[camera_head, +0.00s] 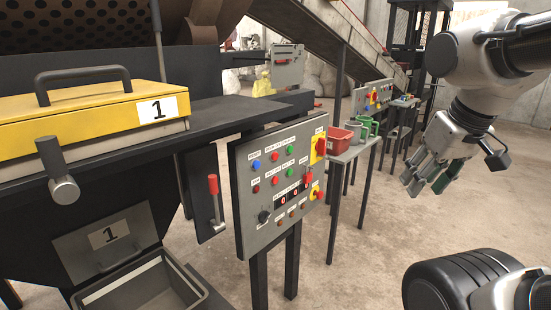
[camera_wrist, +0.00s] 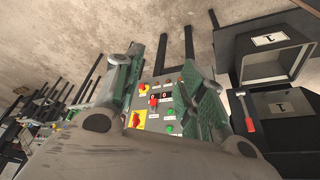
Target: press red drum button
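The grey control panel (camera_head: 243,222) stands on dark legs in the middle of the head view. The small labels are too blurred to tell which one is the drum button. My gripper (camera_head: 432,178) hangs to the right of the panel, well apart from it, open and empty. In the wrist view my gripper's fingers (camera_wrist: 158,68) are spread, and the panel (camera_wrist: 158,126) shows upside down between them, partly hidden by the fingers.
A yellow lid (camera_head: 70,122) marked 1 and a red-handled lever (camera_head: 213,186) are left of the panel. Open concrete floor (camera_head: 370,235) lies between the panel and my arm.

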